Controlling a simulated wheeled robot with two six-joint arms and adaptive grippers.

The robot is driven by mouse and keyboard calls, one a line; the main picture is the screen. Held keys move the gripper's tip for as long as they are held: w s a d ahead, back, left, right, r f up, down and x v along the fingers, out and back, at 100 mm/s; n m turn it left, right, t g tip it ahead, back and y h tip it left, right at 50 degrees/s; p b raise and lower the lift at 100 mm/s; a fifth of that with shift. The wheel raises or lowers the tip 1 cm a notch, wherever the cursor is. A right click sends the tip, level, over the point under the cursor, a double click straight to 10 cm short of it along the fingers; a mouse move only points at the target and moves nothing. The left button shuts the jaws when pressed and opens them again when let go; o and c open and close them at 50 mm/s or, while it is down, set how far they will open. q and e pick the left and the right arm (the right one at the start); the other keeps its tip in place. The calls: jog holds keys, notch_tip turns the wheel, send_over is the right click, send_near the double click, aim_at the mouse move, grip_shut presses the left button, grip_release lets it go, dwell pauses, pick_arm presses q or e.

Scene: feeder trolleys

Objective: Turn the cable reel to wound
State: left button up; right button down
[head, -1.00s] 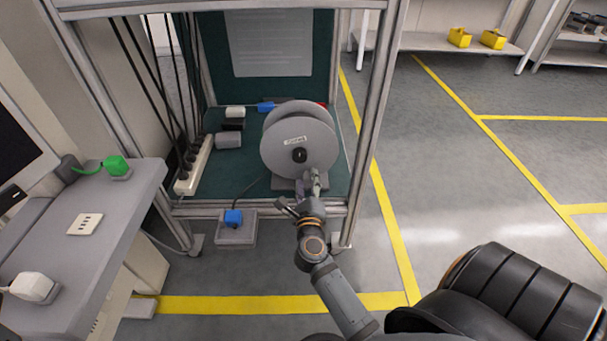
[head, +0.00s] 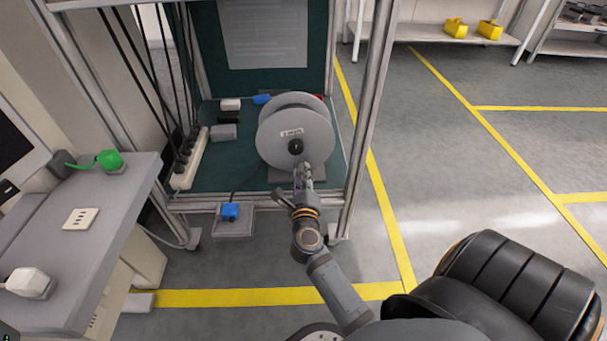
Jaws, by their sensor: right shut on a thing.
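The grey cable reel (head: 277,135) stands on the green shelf of the trolley, its round face towards me. It has a dark hub and a small label above the hub. My right gripper (head: 303,171) is at the lower front of the reel, just below the hub, and is shut on a part of the reel. The held part itself is hidden by the fingers. A dark cable runs from the reel's left side down towards a blue plug (head: 230,211) on a grey box at the trolley's front edge. My left gripper is not in view.
The trolley's metal posts (head: 369,130) stand beside the reel. A white power strip (head: 189,160) with several black cables is on the left of the shelf. A grey bench (head: 60,262) with a green plug (head: 109,160) is at the left.

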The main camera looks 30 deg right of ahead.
jog(key=m, duration=0.1)
jog(key=w+a+m, duration=0.1)
jog(key=shift+a+f+m, duration=0.1)
jog(key=shift+a+m, duration=0.15)
jog(key=shift+m, duration=0.05)
jog(key=c, duration=1.2)
grip_release()
jog(key=shift+o, duration=0.2)
